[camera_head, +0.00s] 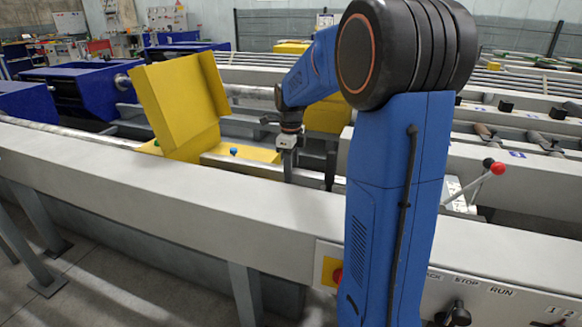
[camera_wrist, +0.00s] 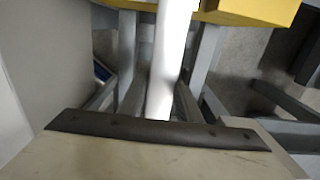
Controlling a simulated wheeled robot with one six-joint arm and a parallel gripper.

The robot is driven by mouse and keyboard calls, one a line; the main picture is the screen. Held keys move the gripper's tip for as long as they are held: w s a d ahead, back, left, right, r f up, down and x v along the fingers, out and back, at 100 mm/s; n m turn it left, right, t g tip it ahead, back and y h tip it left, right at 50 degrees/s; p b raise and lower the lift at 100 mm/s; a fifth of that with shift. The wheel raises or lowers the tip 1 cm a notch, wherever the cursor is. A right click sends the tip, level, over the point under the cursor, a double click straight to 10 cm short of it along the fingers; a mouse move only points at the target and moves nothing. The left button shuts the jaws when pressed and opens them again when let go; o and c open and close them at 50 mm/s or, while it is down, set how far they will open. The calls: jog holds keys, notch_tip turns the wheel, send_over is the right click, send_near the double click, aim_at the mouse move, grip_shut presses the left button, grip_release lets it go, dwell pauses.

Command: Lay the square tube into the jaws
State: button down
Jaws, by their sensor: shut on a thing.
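A light grey bar, which looks like the square tube (camera_head: 245,168), runs from the yellow machine part towards the right behind the front rail. My gripper (camera_head: 289,167) points down and is shut on it; the front rail and arm hide part of the grip. In the wrist view a pale tube (camera_wrist: 170,55) runs from the yellow part at the top down to a dark strip. The strip, with several small holes, edges a broad pale block (camera_wrist: 150,158); I cannot tell whether this is a jaw. The jaws are not clearly made out in the head view.
An upright yellow guard (camera_head: 185,100) stands left of my gripper. The long grey front rail (camera_head: 130,175) crosses the foreground. A lever with a red knob (camera_head: 497,168) and a control panel (camera_head: 490,300) lie to the right. Blue machine housings (camera_head: 90,85) stand at the back left.

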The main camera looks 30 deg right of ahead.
jog(key=shift+f, duration=2.35)
jog(key=c, duration=1.2)
grip_release()
jog(key=shift+f, duration=0.1)
notch_tip(320, 180, up, 18)
jog(key=shift+f, duration=0.25)
